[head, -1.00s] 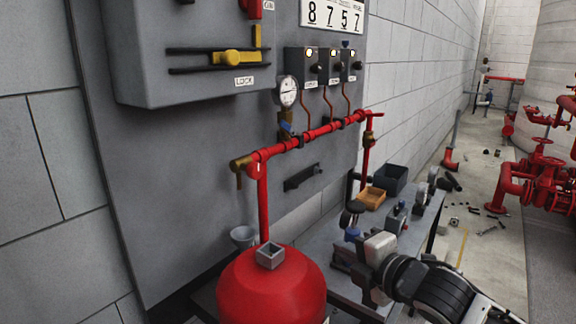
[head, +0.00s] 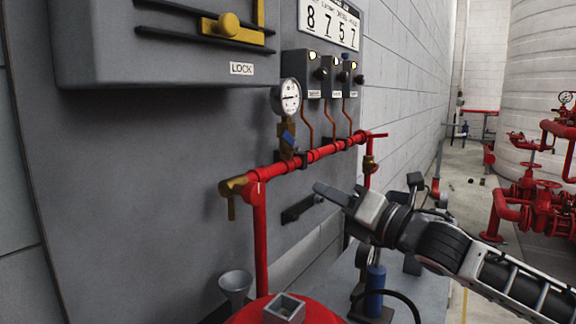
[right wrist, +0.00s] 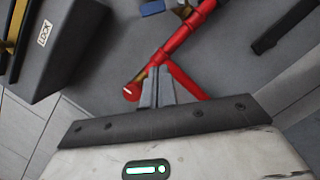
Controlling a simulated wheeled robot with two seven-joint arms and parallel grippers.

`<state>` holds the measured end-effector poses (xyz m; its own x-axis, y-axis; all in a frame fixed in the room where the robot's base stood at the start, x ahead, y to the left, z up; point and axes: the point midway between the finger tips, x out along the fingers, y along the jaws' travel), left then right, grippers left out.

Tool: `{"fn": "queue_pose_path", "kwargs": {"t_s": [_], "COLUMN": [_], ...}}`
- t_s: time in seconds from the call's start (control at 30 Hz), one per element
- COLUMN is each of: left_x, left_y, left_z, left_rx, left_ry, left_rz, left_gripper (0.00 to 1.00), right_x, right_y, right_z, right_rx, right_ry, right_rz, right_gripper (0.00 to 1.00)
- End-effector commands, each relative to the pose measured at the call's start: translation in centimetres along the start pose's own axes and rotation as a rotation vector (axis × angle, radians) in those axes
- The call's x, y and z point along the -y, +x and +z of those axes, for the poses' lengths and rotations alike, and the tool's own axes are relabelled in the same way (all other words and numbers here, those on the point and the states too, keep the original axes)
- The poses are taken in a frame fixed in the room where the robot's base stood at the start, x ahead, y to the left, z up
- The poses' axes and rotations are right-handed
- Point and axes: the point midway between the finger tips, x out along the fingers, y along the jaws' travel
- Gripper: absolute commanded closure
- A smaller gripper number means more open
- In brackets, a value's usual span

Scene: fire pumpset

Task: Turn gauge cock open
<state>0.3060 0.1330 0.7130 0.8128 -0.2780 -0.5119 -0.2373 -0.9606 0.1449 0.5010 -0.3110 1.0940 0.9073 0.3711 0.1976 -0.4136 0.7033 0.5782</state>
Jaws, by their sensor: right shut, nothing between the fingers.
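The pressure gauge (head: 287,97) stands on a brass fitting above the red pipe (head: 310,156) on the grey panel. The gauge cock's small blue lever (head: 288,137) sits slanted on that fitting, just below the dial. It also shows in the right wrist view (right wrist: 152,8) at the top edge. My right gripper (head: 319,188) is shut and empty. In the head view it appears below and right of the cock, apart from it. In the right wrist view its closed fingers (right wrist: 157,76) point up toward the red pipe (right wrist: 180,38). My left gripper is in no view.
A brass valve (head: 236,187) ends the pipe at the left. The grey cabinet labelled LOCK (head: 110,60) overhangs at upper left. A black bracket (head: 300,208) sits below the pipe. A red tank (head: 250,314) and a grey bench (head: 435,288) stand below.

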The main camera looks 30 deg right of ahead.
Motion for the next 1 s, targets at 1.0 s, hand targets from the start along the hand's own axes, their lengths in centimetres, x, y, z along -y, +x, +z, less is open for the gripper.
{"fn": "queue_pose_path", "kwargs": {"t_s": [1.0], "left_x": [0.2], "left_y": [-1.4], "left_z": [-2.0], "left_rx": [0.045], "left_ry": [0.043], "left_rz": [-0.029], "left_gripper": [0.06], "right_x": [-0.1], "right_y": [10.8], "right_z": [3.6], "right_rx": [-0.001], "right_ry": [-0.001], "right_rz": [0.0], "right_gripper": [1.0]}}
